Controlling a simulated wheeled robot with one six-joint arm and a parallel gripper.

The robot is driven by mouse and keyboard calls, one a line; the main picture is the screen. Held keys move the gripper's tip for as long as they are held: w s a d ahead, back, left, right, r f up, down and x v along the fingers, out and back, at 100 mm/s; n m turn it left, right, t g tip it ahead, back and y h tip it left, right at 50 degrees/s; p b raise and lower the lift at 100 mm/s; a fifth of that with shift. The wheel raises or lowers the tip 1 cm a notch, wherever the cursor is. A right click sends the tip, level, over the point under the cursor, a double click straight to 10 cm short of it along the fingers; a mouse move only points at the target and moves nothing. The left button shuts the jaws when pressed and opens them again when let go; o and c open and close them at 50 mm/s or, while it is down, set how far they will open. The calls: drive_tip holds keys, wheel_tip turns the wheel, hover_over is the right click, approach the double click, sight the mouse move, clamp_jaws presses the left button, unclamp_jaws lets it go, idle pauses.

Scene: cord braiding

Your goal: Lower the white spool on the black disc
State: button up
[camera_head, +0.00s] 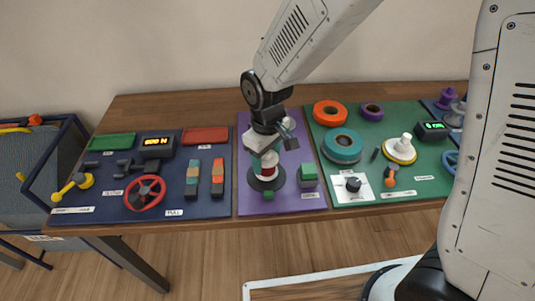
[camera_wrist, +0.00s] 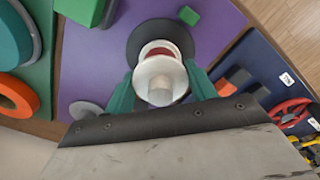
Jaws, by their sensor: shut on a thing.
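The white spool (camera_head: 266,158) has a red band around its middle and stands over the black disc (camera_head: 255,184) on the purple mat. My gripper (camera_head: 264,156) is shut on the spool from above. In the wrist view, the teal fingers (camera_wrist: 160,92) lie on either side of the spool's round white top (camera_wrist: 160,72). The black disc (camera_wrist: 136,46) shows behind it there. The spool looks upright. Its base is partly hidden, and I cannot tell whether it touches the disc.
A green block (camera_head: 308,176) stands just right of the disc, and a small green cube (camera_head: 268,196) is at its front edge. A teal ring (camera_head: 342,146) lies on the green mat to the right. A red wheel (camera_head: 145,192) is on the blue mat to the left.

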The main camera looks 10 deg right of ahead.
drive_tip(key=shift+f, duration=0.5)
drive_tip(key=shift+f, duration=0.1)
drive_tip(key=o, duration=1)
drive_tip(key=shift+r, duration=4.05)
drive_tip(key=shift+s, duration=0.1)
